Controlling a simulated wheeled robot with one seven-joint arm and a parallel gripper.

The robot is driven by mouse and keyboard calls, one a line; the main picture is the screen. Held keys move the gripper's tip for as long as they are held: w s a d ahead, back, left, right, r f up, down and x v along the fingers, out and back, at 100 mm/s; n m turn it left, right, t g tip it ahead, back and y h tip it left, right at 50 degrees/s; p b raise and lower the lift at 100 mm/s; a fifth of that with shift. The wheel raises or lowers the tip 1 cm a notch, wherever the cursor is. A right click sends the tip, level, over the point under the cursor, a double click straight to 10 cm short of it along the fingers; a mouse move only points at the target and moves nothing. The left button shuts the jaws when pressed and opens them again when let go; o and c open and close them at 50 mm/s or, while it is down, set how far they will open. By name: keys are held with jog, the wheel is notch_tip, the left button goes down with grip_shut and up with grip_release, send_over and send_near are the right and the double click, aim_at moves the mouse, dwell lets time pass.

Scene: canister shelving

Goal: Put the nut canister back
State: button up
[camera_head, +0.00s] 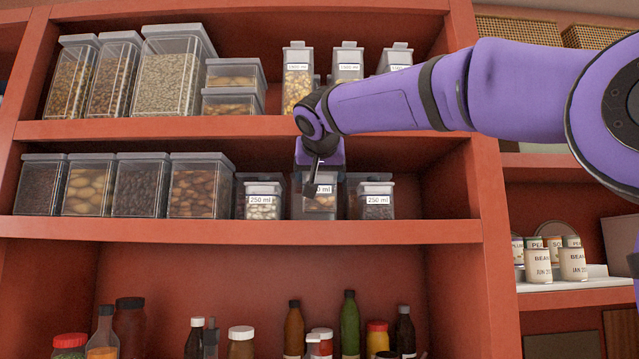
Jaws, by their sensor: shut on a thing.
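The nut canister (321,203) is a clear box with a white label, partly seen "0 ml", and brown contents. It is at the middle shelf, between two similar 250 ml canisters. My gripper (315,182) reaches down from above and is shut on the canister's upper part. My gripper and wrist hide its lid and part of its label. I cannot tell whether its base touches the shelf.
The left neighbour canister (262,200) and right neighbour canister (376,200) stand close on both sides. The upper shelf (250,127) with labelled canisters is just above my wrist. Larger clear containers (140,188) fill the left. Free room lies right of the right neighbour.

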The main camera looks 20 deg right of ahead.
jog(key=w, duration=0.1)
jog(key=w+d, duration=0.1)
jog(key=w, duration=0.1)
jog(key=shift+f, duration=0.8)
jog(key=o, duration=1.2)
jog(key=shift+f, duration=0.1)
jog(key=shift+s+a+r, duration=0.1)
jog(key=shift+s+r, duration=0.15)
jog(key=v, duration=1.1)
jog(key=shift+s+r, duration=0.1)
jog(key=shift+s, duration=0.05)
